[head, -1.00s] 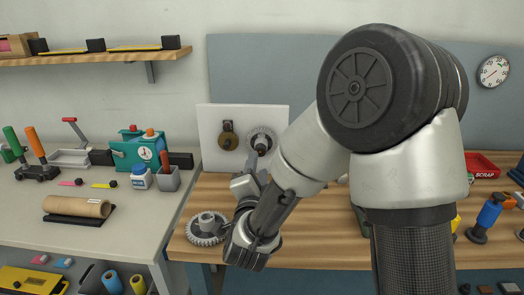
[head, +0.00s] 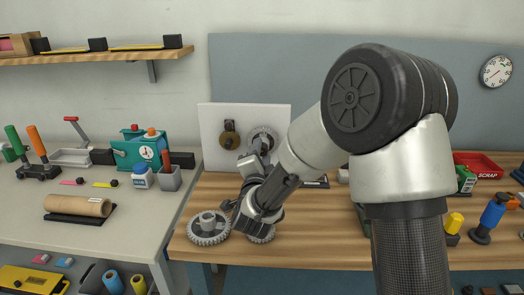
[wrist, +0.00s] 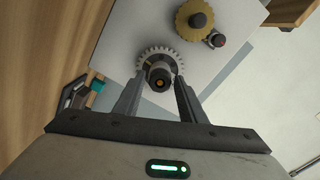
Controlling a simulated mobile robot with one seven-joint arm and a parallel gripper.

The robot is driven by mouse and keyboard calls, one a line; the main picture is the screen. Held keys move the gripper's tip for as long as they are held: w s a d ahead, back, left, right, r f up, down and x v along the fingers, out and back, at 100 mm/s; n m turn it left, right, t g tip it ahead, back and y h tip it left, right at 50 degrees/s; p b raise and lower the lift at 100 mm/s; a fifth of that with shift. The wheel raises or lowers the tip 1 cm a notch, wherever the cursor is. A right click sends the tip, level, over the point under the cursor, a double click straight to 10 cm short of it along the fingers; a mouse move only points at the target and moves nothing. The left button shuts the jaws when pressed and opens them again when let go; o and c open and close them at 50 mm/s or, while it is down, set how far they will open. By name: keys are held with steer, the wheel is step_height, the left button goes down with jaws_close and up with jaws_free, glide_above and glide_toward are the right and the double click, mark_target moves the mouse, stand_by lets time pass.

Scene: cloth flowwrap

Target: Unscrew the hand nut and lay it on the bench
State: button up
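In the head view my gripper (head: 257,149) is at the panel's grey gear (head: 266,132) and hides the nut. The wooden bench (head: 320,240) lies below the panel.
A brass wheel (head: 229,135) is mounted left of the grey gear. A red scrap bin (head: 480,164) stands at the right. Bare bench shows along the front.

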steer(key=c, duration=0.7)
steer(key=o, duration=1)
steer(key=c, duration=0.4)
steer(key=shift+o, duration=0.2)
steer(key=shift+f, duration=0.1)
